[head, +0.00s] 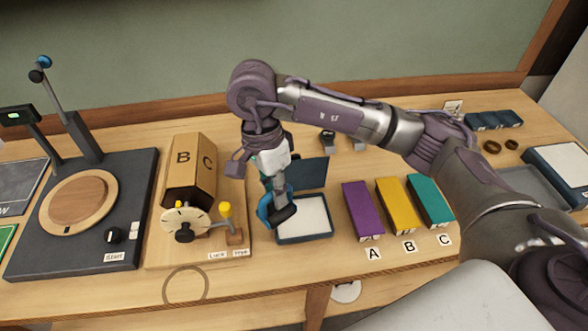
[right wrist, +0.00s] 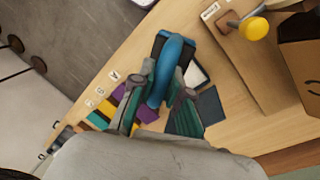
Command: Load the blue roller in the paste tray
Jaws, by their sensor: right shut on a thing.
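The blue roller (head: 264,210) is held in my right gripper (head: 279,188), with its dark head (head: 283,215) hanging low at the left edge of the paste tray. In the right wrist view the fingers (right wrist: 152,100) close around the curved blue handle of the roller (right wrist: 172,62). The paste tray (head: 306,239) is a shallow dark-blue tray with a white surface inside. It also shows in the right wrist view (right wrist: 207,77), partly hidden behind the roller. I cannot tell whether the roller touches it. My left gripper is not in view.
Purple (head: 361,210), yellow (head: 398,206) and teal (head: 430,200) blocks stand right of the tray, by cards A, B and C. A wooden dial station (head: 190,250) is at the left. A dark panel (head: 310,174) stands behind the tray.

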